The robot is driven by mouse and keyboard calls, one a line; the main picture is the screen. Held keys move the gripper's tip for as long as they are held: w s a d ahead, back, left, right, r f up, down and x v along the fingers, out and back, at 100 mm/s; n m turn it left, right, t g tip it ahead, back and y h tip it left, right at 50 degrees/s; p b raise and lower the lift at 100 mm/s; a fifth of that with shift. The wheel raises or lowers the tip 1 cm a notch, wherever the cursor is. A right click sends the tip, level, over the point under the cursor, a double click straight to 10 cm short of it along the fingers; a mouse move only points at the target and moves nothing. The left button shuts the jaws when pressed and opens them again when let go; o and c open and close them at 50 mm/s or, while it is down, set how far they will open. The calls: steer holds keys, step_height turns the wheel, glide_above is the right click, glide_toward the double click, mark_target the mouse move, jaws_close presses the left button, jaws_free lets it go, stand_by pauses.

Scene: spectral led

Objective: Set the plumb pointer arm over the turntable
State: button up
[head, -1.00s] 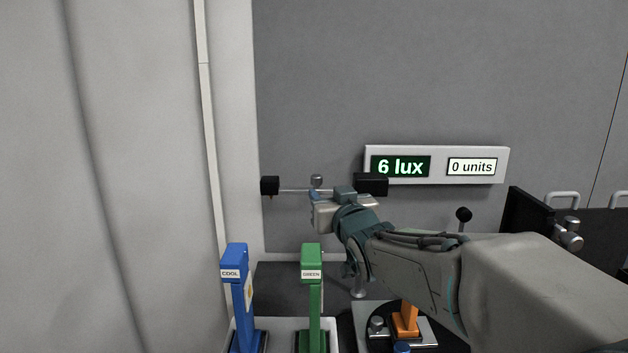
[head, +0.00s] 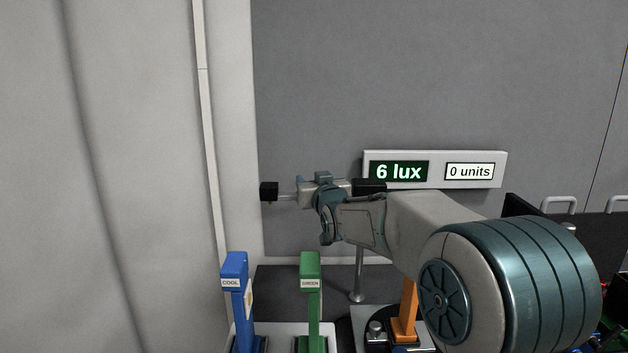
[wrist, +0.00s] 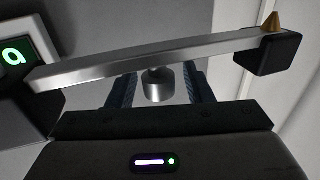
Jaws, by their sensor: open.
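The pointer arm is a silver bar (wrist: 170,57) with a black end block (wrist: 268,52) carrying a brass cone tip (wrist: 271,22). In the head view that end block (head: 269,191) is at the left, and a black block (head: 369,186) is at the bar's other end. My gripper (wrist: 160,75) is open at the bar, its fingers on either side of a round silver knob (wrist: 158,85). Contact cannot be told. In the head view my wrist hides the fingers. The turntable (head: 372,345) is dark, below, and mostly hidden by my arm.
A blue COOL post (head: 236,295) and a green GREEN post (head: 311,300) stand at lower left. An orange post (head: 405,315) stands below my arm. A wall display (head: 435,169) reads 6 lux and 0 units. A silver pole (head: 358,275) rises behind.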

steer(key=shift+w, duration=0.15)
jaws_close()
